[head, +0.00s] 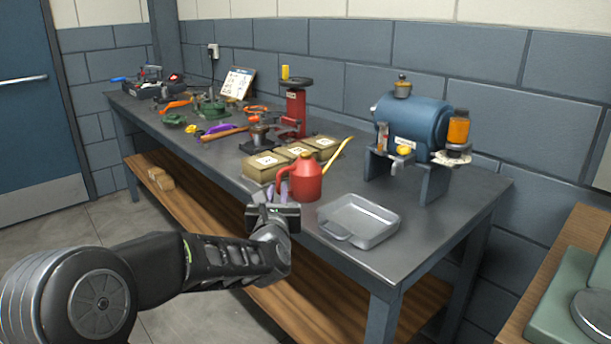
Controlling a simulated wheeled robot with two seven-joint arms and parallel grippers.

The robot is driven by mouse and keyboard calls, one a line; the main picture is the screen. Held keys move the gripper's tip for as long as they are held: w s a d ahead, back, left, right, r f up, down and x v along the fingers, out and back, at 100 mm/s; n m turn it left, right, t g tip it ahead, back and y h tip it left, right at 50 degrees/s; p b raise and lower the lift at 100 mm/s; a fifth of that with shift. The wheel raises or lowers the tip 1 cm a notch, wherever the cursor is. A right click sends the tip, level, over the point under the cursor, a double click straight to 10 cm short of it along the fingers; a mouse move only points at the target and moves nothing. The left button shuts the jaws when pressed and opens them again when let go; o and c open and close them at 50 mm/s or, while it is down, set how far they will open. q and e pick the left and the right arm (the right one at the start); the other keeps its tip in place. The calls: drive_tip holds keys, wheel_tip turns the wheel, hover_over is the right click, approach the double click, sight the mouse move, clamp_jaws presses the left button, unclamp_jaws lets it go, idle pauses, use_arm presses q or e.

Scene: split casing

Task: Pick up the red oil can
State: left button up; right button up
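The red oil can (308,183) stands upright on the workbench near its front edge. It has a red loop handle (280,179) on its left side and a long yellow spout (338,152) pointing up to the right. My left gripper (270,193) is at the bench's front edge, just in front of and below the can's handle. Its fingers point toward the handle and look apart, with nothing clearly held between them. Whether a finger touches the handle cannot be told. My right gripper is out of view.
Tan boxes (263,167) stand close behind the can. A red jack-like stand (296,105) and several tools fill the bench (455,205) to the left.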

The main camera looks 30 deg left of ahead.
sight(279, 182)
use_arm(q)
drive_tip(key=shift+s+d, duration=0.1)
drive_tip(key=shift+x, duration=1.35)
drive_tip(key=shift+p+x, duration=0.55)
drive_tip(key=shift+x, duration=2.1)
drive_tip(key=shift+s, duration=0.1)
clamp_jaws()
drive_tip(key=shift+r, duration=0.15)
